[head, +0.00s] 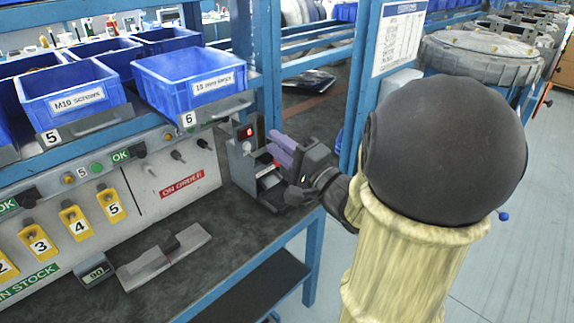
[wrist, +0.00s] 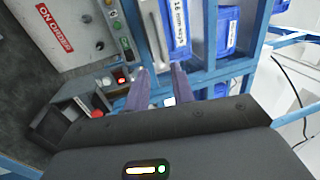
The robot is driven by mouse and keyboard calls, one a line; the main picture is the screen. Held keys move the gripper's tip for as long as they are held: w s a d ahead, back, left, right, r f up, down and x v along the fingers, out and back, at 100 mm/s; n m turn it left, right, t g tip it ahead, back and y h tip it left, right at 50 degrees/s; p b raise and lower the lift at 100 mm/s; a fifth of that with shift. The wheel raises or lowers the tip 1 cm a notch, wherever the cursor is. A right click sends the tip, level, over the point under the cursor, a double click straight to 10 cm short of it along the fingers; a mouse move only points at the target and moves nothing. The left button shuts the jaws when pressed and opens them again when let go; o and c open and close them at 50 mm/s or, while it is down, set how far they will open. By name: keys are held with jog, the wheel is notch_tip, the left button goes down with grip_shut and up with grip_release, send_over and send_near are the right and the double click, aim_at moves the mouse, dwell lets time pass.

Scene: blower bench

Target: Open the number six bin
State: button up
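The number six bin (head: 170,90) is a blue open-topped bin on the shelf at upper centre in the head view. It has a white card and a grey front plate (head: 222,106) with a "6" tag and a bar handle. My gripper (head: 280,148) has purple fingers and is to the right of and below that plate, apart from it. In the wrist view the fingers (wrist: 160,80) are spread with nothing visible between them. The grey plate (wrist: 152,40) and blue bin (wrist: 180,25) are ahead of the fingertips there.
The number five bin (head: 75,97) stands to the left. A small device with a red display (head: 247,132) stands on the bench behind my fingers. A blue post (head: 258,60) rises close to the bin's right side. A grey block (head: 165,258) lies on the dark bench top.

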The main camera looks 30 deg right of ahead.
jog(key=shift+b+v, duration=0.8)
jog(key=shift+v, duration=0.3)
jog(key=w+f+n+g+h, duration=0.2)
jog(key=f+n+g+h, duration=0.15)
jog(key=f, duration=0.35)
jog(key=w+f+n+g+h, duration=0.2)
jog(key=f+g+h, duration=0.2)
jog(key=f, duration=0.4)
jog(key=s+a+f+n+g+y, duration=0.1)
jog(key=s+a+f+n+g, duration=0.85)
jog(key=s, duration=0.25)
notch_tip(320, 180, up, 18)
jog(key=p, duration=1.8)
jog(key=shift+a+m, duration=0.25)
jog(key=shift+m, duration=0.05)
